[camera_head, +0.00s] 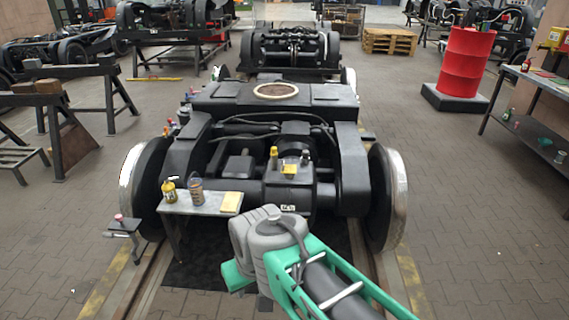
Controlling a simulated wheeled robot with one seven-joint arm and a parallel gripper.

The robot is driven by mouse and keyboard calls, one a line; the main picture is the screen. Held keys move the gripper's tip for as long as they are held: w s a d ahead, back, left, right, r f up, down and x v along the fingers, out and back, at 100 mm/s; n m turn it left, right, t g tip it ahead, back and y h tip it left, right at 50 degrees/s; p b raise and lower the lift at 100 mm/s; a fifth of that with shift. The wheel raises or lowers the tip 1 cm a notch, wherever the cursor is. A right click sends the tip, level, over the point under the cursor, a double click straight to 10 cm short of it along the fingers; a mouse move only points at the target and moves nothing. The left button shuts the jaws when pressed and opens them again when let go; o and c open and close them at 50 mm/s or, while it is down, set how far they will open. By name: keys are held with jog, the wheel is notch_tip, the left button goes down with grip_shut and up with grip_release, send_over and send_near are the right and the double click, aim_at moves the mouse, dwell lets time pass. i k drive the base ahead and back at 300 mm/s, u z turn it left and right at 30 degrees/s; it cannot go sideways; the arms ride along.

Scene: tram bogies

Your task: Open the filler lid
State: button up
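The tram bogie (230,100) stands on rails ahead of me, with a dark gearbox housing (287,190) at its near end. On top of the housing are a small yellow-topped fitting (274,158), another small fitting (304,157) and a yellow patch (289,169). I cannot tell which of these is the filler lid, or whether any lid is open. My green and grey arm reaches in from the bottom right, and its grey joint shows below the housing. My gripper's fingers do not show.
A small metal table (205,208) holds a yellow container (169,191), a bottle (196,191) and a yellow pad (231,202). Wheels (388,195) flank the housing. A red drum (466,65) stands back right. Black trestles (60,130) stand left.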

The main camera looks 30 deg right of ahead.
aim_at(287, 169)
jog(key=z, duration=0.95)
jog(key=i, duration=1.9)
jog(key=u, duration=1.4)
jog(key=i, duration=0.6)
jog(key=u, duration=0.5)
